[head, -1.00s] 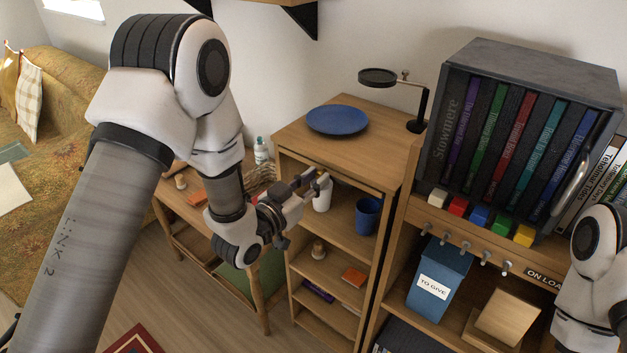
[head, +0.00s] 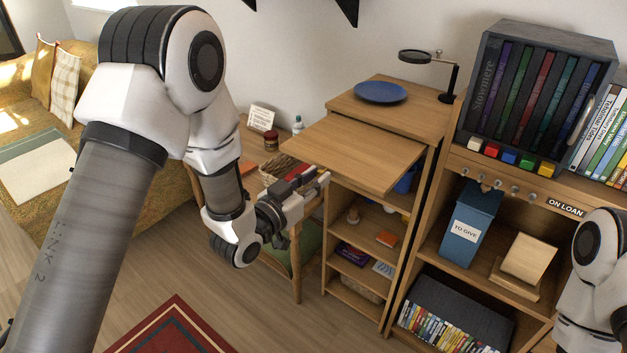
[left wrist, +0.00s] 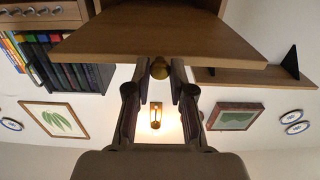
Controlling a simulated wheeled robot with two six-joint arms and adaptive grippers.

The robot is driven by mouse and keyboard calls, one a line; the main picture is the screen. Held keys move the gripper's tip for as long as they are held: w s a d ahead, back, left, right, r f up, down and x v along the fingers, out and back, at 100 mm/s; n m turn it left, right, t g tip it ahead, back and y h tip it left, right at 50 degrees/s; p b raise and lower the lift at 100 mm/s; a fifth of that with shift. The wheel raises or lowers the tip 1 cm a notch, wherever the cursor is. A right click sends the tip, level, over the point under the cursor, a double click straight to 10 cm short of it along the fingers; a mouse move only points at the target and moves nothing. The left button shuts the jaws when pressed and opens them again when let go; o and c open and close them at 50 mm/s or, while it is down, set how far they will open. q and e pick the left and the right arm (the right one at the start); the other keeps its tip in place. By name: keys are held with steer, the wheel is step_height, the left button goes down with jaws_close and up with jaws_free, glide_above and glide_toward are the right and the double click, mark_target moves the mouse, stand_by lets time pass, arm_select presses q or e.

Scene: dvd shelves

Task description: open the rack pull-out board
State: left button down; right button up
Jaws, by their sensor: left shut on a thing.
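The wooden pull-out board (head: 356,152) sticks out from the front of the rack (head: 395,102), just below the rack's top. In the left wrist view the board (left wrist: 160,40) spans the upper middle, with a round brass knob (left wrist: 159,68) at its edge. My left gripper (head: 322,178) is at the board's front edge in the head view. In the left wrist view its fingers (left wrist: 160,78) are closed around the knob. The knob is hidden in the head view. My right arm shows at the right edge, but its gripper is out of view.
A blue plate (head: 380,92) and a magnifier stand (head: 446,85) are on the rack top. Below the board are shelves with small items. A shelf unit with a blue TO GIVE box (head: 471,226) stands to the right. A side table with a basket is behind my left gripper.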

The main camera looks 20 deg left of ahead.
arm_select(q)
steer(key=shift+s, duration=0.1)
steer(key=c, duration=1)
jaws_free()
steer(key=v, duration=0.7)
steer(key=shift+s, duration=0.15)
steer(key=shift+a, duration=0.1)
